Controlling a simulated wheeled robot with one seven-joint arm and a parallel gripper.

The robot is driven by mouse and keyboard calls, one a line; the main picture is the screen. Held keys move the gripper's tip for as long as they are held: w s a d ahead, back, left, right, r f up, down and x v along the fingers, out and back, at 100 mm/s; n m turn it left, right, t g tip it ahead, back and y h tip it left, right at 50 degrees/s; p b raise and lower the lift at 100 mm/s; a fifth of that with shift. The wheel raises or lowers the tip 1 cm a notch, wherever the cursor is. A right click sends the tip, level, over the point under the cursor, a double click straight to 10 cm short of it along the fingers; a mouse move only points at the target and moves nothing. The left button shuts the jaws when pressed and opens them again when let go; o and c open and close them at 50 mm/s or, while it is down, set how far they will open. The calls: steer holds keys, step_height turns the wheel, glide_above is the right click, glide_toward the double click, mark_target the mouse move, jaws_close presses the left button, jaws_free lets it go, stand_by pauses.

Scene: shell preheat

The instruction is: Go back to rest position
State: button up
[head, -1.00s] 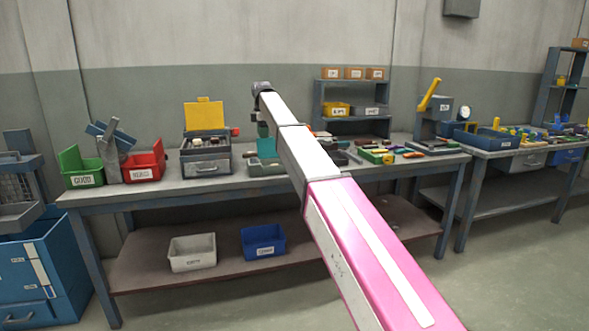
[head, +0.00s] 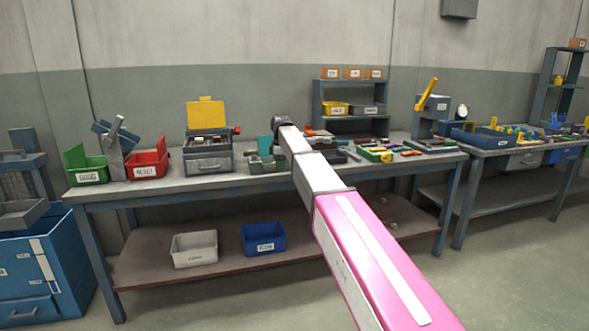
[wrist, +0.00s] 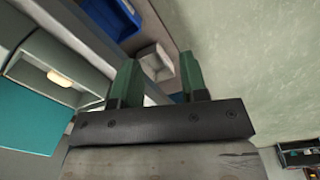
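My gripper (wrist: 159,82) shows in the wrist view with its two green fingers spread well apart and nothing between them. It is open and empty. Past the fingertips, the white bin (wrist: 155,62) on the lower shelf is seen at a distance. In the head view my arm reaches out over the workbench (head: 230,183), its far end near the middle of the bench. The fingers cannot be made out there.
A grey box with a raised yellow lid (head: 206,114), a red bin (head: 147,165) and a green bin (head: 90,172) stand on the bench's left. A teal-lidded box (wrist: 28,112) is close beside my gripper in the wrist view. The floor ahead is clear.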

steer(key=s+d+f+m, duration=0.4)
steer(key=s+d+f, duration=0.45)
steer(key=f, duration=0.25)
steer(key=s+d+f+m, duration=0.5)
steer(key=s+d+f, duration=0.2)
steer(key=s+f, duration=0.3)
steer(key=s+d+f+m, duration=0.4)
steer(key=s+f, duration=0.2)
steer(key=s, duration=0.3)
steer(key=s+d+f+m, duration=0.4)
steer(key=s+d+f, duration=0.1)
steer(key=s, duration=0.4)
steer(key=shift+s+f+g, duration=0.3)
steer(key=shift+s+f, duration=0.05)
steer(key=shift+f, duration=0.15)
